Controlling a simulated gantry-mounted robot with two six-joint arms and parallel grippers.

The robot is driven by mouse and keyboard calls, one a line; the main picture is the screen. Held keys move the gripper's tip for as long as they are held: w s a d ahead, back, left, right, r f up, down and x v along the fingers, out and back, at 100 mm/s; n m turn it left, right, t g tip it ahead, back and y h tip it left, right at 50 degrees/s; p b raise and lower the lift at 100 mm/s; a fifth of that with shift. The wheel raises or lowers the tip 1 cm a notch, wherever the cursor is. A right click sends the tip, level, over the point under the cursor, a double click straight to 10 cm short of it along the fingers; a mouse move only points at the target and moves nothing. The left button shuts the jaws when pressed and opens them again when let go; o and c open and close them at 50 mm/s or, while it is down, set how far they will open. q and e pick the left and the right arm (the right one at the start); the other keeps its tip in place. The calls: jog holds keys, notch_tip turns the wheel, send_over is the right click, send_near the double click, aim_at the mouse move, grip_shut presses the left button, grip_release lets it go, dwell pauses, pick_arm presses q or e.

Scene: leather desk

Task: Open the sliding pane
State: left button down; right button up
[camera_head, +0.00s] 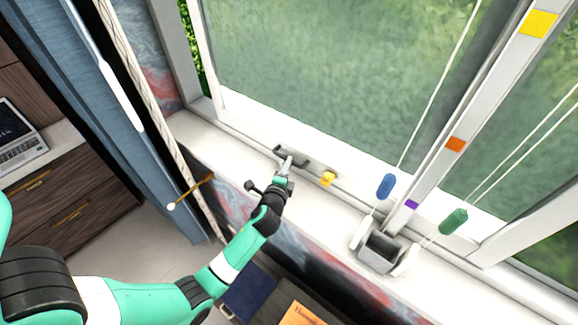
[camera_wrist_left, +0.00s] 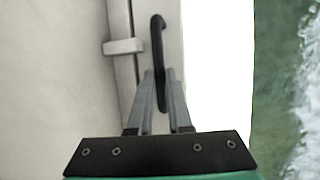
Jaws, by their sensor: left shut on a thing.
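The sliding pane (camera_head: 320,75) is a large window pane in a white frame. A dark bar handle (camera_head: 312,164) sits low on the frame. My left gripper (camera_head: 287,162) is at the left part of the handle, shut on it. In the left wrist view the black handle (camera_wrist_left: 157,35) runs between the two grey fingers of my left gripper (camera_wrist_left: 157,80), which hide part of its lower end. My right gripper is not in view.
A yellow piece (camera_head: 328,179) sits beside the handle. Blue (camera_head: 386,186) and green (camera_head: 453,221) cord weights hang at the right. A grey metal box (camera_head: 379,251) stands on the sill. A rope (camera_head: 150,90) and blue curtain (camera_head: 75,80) hang left.

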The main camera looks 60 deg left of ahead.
pick_arm(q)
jog(key=c, duration=0.8)
grip_release()
jog(key=shift+c, duration=0.2)
jog(key=shift+s+d+r, duration=0.1)
jog(key=shift+d, duration=0.15)
jog(key=p+v, duration=0.1)
jog(key=v, duration=1)
jog(key=shift+p, duration=0.4)
jog(key=shift+s, duration=0.1)
